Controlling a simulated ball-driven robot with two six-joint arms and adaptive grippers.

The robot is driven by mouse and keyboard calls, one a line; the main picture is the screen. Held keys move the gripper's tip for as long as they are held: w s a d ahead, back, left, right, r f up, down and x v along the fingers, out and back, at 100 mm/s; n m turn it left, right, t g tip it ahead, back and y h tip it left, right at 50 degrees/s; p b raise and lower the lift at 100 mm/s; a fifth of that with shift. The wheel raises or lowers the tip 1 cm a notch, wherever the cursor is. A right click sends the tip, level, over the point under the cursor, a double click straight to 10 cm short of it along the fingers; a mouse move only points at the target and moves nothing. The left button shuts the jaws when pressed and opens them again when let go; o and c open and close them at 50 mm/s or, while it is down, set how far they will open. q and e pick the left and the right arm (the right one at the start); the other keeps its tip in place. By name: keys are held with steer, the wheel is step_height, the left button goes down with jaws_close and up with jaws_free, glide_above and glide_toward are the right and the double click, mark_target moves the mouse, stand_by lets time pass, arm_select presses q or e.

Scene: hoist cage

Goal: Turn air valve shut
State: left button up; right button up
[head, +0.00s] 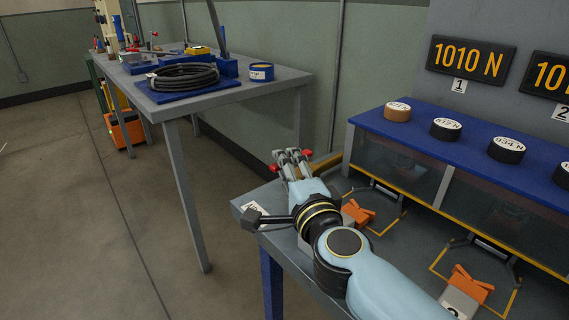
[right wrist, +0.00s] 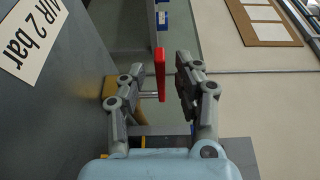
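The air valve shows a red lever handle (right wrist: 160,75) on a thin metal stem in the right wrist view, with a brass-coloured part (right wrist: 110,88) to its left. In the head view, red ends of the handle (head: 307,153) stick out beside my right gripper's fingers. My right gripper (head: 289,157) is at the bench's far left corner. In the right wrist view its fingers (right wrist: 161,68) are apart on both sides of the red handle, with a gap visible on each side. My left gripper is not in view.
A white "AIR 2 bar" label (right wrist: 33,40) lies on the bench top. Orange clamps (head: 468,285) and a blue-topped cage (head: 430,135) with several round weights stand right of my arm. Another table (head: 265,82) with a coiled hose (head: 185,76) stands behind; floor between is clear.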

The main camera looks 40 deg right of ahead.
steer(key=shift+x, duration=0.95)
jaws_close()
